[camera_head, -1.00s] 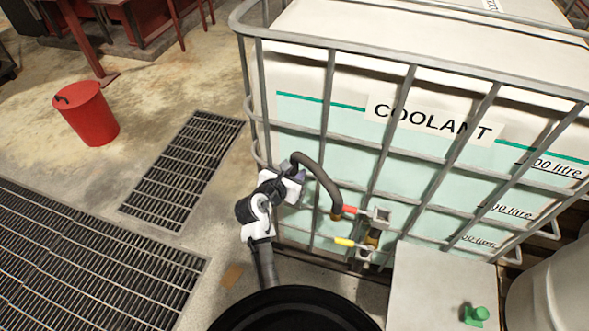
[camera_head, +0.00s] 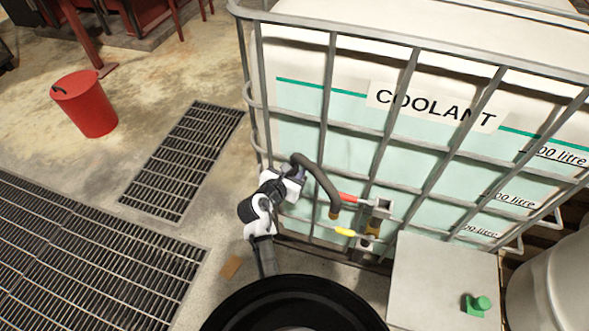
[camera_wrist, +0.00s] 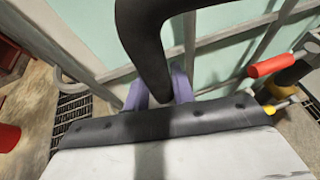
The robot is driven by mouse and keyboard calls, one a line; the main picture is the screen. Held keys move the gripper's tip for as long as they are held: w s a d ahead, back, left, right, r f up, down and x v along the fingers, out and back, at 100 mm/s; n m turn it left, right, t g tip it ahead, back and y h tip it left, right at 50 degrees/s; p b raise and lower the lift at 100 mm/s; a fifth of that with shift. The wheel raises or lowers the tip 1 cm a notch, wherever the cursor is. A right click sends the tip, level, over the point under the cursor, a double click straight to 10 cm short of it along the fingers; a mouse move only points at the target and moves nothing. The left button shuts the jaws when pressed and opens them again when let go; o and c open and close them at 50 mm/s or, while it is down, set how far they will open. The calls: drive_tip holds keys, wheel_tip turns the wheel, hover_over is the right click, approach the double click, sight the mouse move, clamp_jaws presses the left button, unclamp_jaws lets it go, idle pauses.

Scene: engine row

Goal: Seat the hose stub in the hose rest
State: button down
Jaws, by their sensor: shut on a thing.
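My gripper (camera_head: 295,174) is shut on the hose stub (camera_head: 323,182), a dark grey curved tube, in front of the tank's cage. In the wrist view the purple fingers (camera_wrist: 158,92) sit on either side of the hose (camera_wrist: 147,45). The hose arches to the right and its brownish end (camera_head: 335,213) points down in mid-air, left of the valve block (camera_head: 382,207). That end is outside the wrist view. I cannot tell for certain which part is the hose rest.
The coolant tank (camera_head: 350,112) stands behind a grey bar cage. The valve has a red handle (camera_head: 348,197) and a yellow handle (camera_head: 345,232). A pale box (camera_head: 430,280) with a green fitting (camera_head: 476,304) stands at the lower right. A red bin (camera_head: 87,105) and floor grates are left.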

drive_tip(key=shift+f, duration=0.15)
drive_tip(key=c, duration=1.2)
unclamp_jaws()
drive_tip(key=shift+o, duration=0.5)
drive_tip(key=shift+f, duration=0.15)
